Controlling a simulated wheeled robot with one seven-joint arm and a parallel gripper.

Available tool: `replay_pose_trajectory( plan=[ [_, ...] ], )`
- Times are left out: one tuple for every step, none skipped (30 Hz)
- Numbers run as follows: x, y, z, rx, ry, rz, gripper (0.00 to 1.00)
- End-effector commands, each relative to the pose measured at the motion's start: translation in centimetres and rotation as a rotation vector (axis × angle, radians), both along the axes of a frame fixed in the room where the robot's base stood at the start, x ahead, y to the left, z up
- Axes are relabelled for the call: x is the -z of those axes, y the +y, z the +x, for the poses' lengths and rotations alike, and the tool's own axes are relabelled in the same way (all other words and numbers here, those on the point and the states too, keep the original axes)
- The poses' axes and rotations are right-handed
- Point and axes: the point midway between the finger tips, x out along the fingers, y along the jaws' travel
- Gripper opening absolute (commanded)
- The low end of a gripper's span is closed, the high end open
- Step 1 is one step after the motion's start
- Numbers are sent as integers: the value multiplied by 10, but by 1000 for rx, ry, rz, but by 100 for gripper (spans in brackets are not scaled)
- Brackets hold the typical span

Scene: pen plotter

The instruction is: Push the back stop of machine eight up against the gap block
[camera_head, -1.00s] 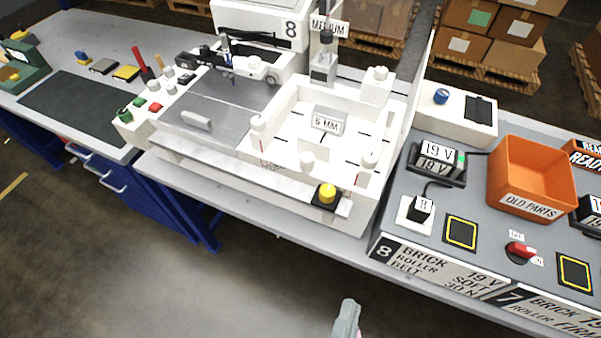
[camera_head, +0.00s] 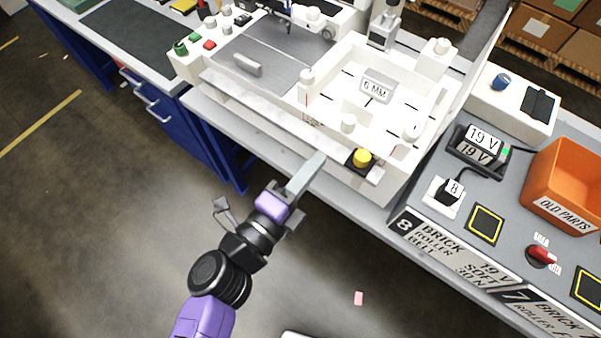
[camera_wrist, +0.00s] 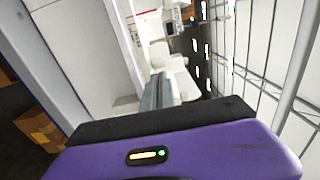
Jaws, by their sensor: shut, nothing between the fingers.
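Machine eight's white tray (camera_head: 400,118) stands on the bench, upper right of centre. Inside it lies a grey block marked 6 MM (camera_head: 376,86), which looks like the gap block. A white upright piece with a round knob (camera_head: 348,122) stands nearer the front, apart from the block; I cannot tell surely whether it is the back stop. Other white knobbed posts stand at the tray's left and right. My gripper (camera_head: 318,160) is shut and empty, outside the machine's front side, left of the yellow button. Its grey fingers (camera_wrist: 160,92) also show in the wrist view.
A yellow button (camera_head: 362,157) sits at the machine's front edge. An orange OLD PARTS bin (camera_head: 566,183) and a 19 V unit (camera_head: 478,146) stand to the right. A blue drawer cabinet (camera_head: 165,115) is at left.

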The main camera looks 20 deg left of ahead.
Motion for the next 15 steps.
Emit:
replay_pose_trajectory(
  plan=[
    [-3,-6,10,4,0,-3,0],
    [-3,-8,16,4,0,-3,0],
    [-2,-10,23,3,0,-3,0],
    [-3,-12,29,3,0,-3,0],
    [-3,-14,33,3,-1,-3,0],
    [-3,-16,40,3,0,-3,0],
    [-2,-17,44,2,1,-4,0],
    [-2,-19,48,2,1,-4,0],
    [-2,-21,53,2,2,-3,0],
    [-2,-21,56,1,2,-2,0],
    [-1,-22,59,1,2,-2,0],
    [-1,-23,62,1,2,-2,0],
    [-1,-24,64,1,2,-2,0],
    [-1,-25,66,1,2,-2,0],
    [0,-25,67,1,2,-2,0]
  ],
)
